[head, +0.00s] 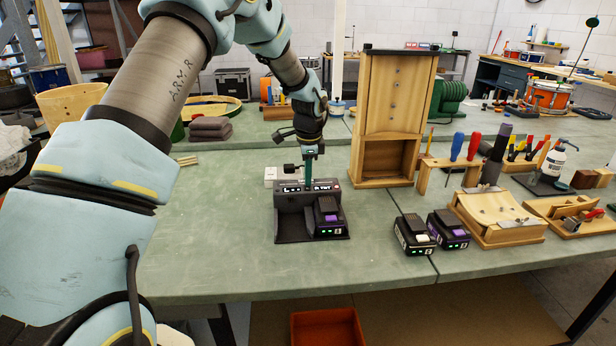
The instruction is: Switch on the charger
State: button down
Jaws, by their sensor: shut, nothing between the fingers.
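The dark grey charger (292,226) stands on the green bench in front of me. A black and purple battery (328,216) with green lights sits in its right bay. The left bay is empty. Green marks and pale lettering show along the charger's upper panel. My gripper (309,184) points down at the top of the charger, near the middle of that panel, and is shut and empty. Its fingertips cover part of the lettering. I cannot tell whether they touch the charger. The switch cannot be made out.
A small white box (270,176) is behind the charger on the left. Two loose batteries (414,235) (448,229) stand to the right. A wooden cabinet (391,120) and tool rack (447,177) stand behind. The bench left of the charger is clear.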

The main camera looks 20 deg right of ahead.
aim_at(309, 189)
jog(key=shift+s+a, duration=0.25)
jog(key=shift+s, duration=0.5)
jog(key=shift+r, duration=0.1)
jog(key=r+p, duration=0.3)
jog(key=r, duration=0.1)
jog(key=shift+s, duration=0.25)
jog(key=shift+a+r+b, duration=0.1)
jog(key=shift+r+b, duration=0.25)
notch_tip(309, 189, up, 9)
jog(key=s+b, duration=0.1)
jog(key=b, duration=0.2)
jog(key=shift+s+a, duration=0.15)
jog(key=shift+a, duration=0.05)
